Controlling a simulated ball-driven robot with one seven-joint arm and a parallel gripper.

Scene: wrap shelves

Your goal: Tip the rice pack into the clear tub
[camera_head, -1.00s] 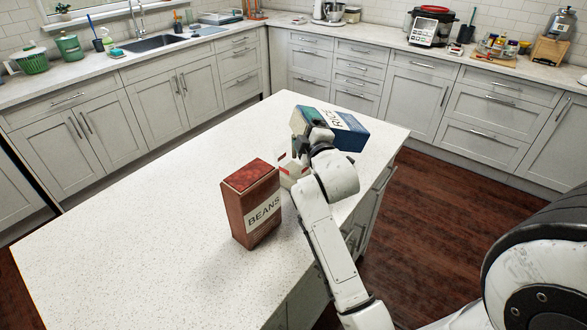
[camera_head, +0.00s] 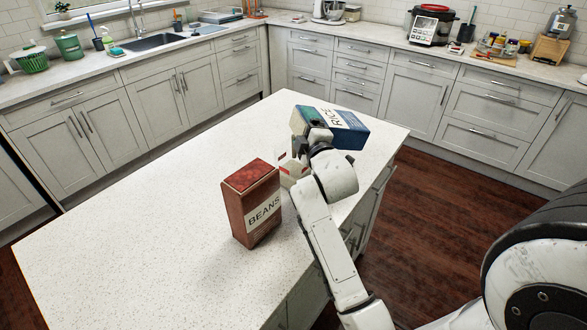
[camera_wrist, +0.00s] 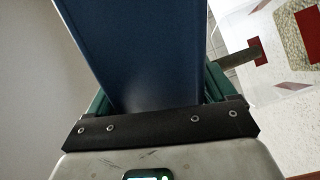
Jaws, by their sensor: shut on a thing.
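The blue rice pack (camera_head: 348,130) is tipped over sideways above the island's far right part, its white RICE label facing up. Its dark blue side fills the middle of the wrist view (camera_wrist: 128,50). My gripper (camera_head: 308,122) is shut on the pack, one finger on each side. The clear tub (camera_head: 292,169), with red marks, stands on the island just below my gripper, mostly hidden by my arm. In the wrist view the tub (camera_wrist: 231,30) is at the right, with a speckled tan patch inside it. The pack's mouth is hidden.
A brown BEANS box (camera_head: 252,205) stands upright on the white island top (camera_head: 130,240), left of my arm and close to the tub. The island's left part is clear. Counters with a sink (camera_head: 155,42) and appliances line the walls.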

